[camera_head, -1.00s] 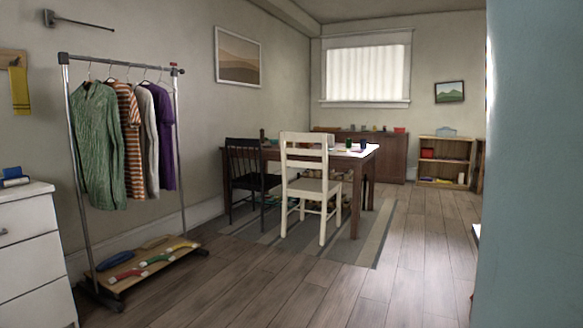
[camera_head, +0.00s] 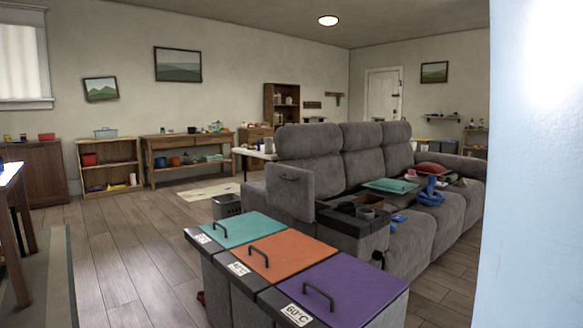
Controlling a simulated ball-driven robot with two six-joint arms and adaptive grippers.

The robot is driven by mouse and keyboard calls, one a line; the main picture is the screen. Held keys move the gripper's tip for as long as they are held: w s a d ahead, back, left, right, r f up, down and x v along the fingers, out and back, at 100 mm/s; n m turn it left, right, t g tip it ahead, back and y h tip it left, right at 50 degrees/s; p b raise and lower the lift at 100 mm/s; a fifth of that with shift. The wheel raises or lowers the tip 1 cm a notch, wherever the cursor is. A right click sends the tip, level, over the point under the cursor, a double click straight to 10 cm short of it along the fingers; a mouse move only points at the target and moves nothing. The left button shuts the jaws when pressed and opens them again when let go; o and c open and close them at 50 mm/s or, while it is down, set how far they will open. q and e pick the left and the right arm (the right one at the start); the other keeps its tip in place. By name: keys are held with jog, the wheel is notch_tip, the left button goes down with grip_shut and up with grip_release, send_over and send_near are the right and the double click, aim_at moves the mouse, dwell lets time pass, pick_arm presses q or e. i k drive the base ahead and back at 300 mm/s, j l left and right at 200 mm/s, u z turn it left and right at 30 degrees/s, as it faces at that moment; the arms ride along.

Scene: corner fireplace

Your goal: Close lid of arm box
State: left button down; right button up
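The arm box (camera_head: 352,228) is in the near armrest of a grey sofa, right of the middle in the head view. Its padded grey lid (camera_head: 290,192) stands upright at the left side of the box, so the box is open. The lid has a small dark handle near its top. Dark round shapes, perhaps cup holders, and a brown compartment (camera_head: 372,200) show on top of the armrest. Neither of my grippers is in view.
A hamper with teal (camera_head: 228,229), orange (camera_head: 277,254) and purple (camera_head: 343,288) lids stands in front of the armrest. The grey sofa (camera_head: 425,222) holds loose items. A basket (camera_head: 227,206) stands behind the hamper. Bare floor lies left. A pale-blue surface (camera_head: 535,180) blocks the right edge.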

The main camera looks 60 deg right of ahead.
aim_at(290, 191)
jog(key=i+l+z, duration=0.15)
jog(key=i+z, duration=0.25)
jog(key=i, duration=0.5)
jog(key=i+j+z, duration=0.15)
jog(key=i+z, duration=0.2)
jog(key=i, duration=0.5)
jog(key=i+z, duration=0.65)
jog(key=z, duration=0.25)
jog(key=i+j+z, duration=0.2)
jog(key=z, duration=0.2)
jog(key=i+j+z, duration=0.3)
jog(key=z, duration=0.15)
jog(key=i+j, duration=0.05)
jog(key=i, duration=0.05)
